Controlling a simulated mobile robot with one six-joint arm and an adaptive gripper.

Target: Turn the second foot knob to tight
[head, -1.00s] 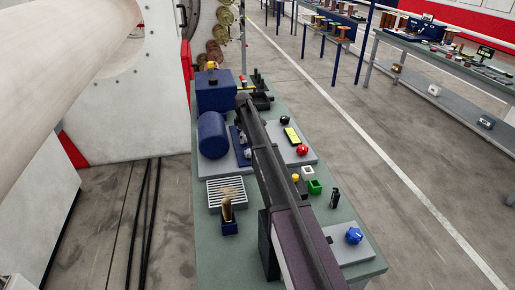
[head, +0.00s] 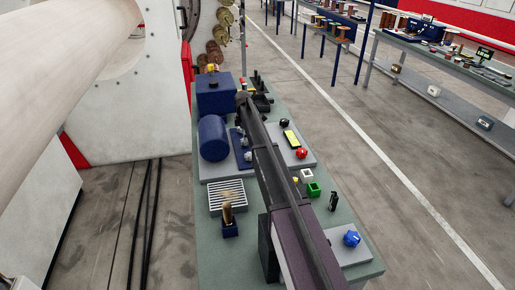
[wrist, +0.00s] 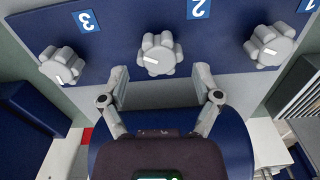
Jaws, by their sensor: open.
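In the wrist view, the second foot knob (wrist: 158,53) is a grey lobed knob on a blue panel (wrist: 120,22), beside an upside-down "2" label (wrist: 198,9). A short white mark shows on its face. My gripper (wrist: 160,76) is open and empty, its two fingertips spread to the left and right of this knob, with a visible gap to each side. Whether the fingertips are level with the knob in depth, I cannot tell. In the head view the blue panel (head: 238,148) shows beside my arm, which hides my gripper and most of the knobs.
Knob 3 (wrist: 59,66) stands to the left and knob 1 (wrist: 269,46) to the right in the wrist view. A dark blue cylinder (head: 213,138) and a vented grille (head: 227,196) lie close by on the green bench (head: 215,265). A blue box (head: 215,97) stands behind.

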